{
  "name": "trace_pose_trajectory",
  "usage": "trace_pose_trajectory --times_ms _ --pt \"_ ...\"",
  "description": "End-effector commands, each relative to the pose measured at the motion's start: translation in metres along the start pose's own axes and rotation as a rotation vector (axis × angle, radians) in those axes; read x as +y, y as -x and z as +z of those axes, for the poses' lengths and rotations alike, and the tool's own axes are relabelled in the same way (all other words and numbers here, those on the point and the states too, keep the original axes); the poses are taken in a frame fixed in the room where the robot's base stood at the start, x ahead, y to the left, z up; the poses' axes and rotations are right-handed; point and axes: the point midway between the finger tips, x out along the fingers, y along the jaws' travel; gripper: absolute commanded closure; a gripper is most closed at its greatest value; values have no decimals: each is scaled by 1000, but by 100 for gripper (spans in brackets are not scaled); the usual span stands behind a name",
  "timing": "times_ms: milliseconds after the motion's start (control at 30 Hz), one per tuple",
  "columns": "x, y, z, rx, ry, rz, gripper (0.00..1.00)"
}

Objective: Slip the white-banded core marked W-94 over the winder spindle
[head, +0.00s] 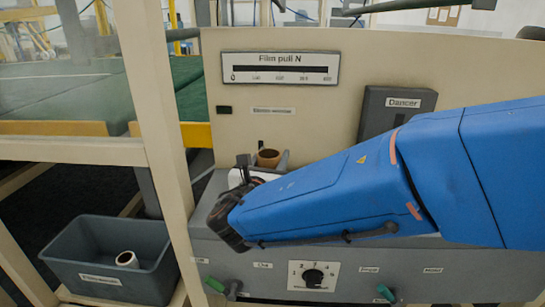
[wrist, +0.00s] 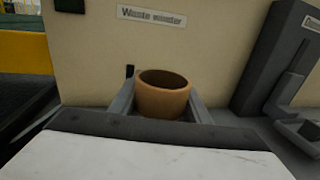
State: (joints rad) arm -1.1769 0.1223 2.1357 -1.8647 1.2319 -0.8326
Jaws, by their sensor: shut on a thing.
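My gripper (head: 265,162) has its white body and grey fingers in front of the beige machine panel. In the wrist view my gripper (wrist: 162,92) is shut on a tan-brown core (wrist: 163,101), upright with its open bore facing up. The held core (head: 268,158) also shows in the head view. I see no white band or marking on it; its lower part is hidden by my gripper. Another core (head: 127,259), pale with a brown bore, lies in the grey bin.
The label "Waste winder" (wrist: 152,17) is on the panel behind the core. A dark grey Dancer box (head: 395,105) stands to the right. A grey control ledge (head: 400,285) runs below my arm.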

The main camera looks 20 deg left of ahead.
Motion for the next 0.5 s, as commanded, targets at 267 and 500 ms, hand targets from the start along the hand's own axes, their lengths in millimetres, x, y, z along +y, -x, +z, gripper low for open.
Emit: trace_pose_trajectory --times_ms 267,500 --pt "0 0 -2 0 0 0 38" --pt "0 0 1 0 -1 0 38"
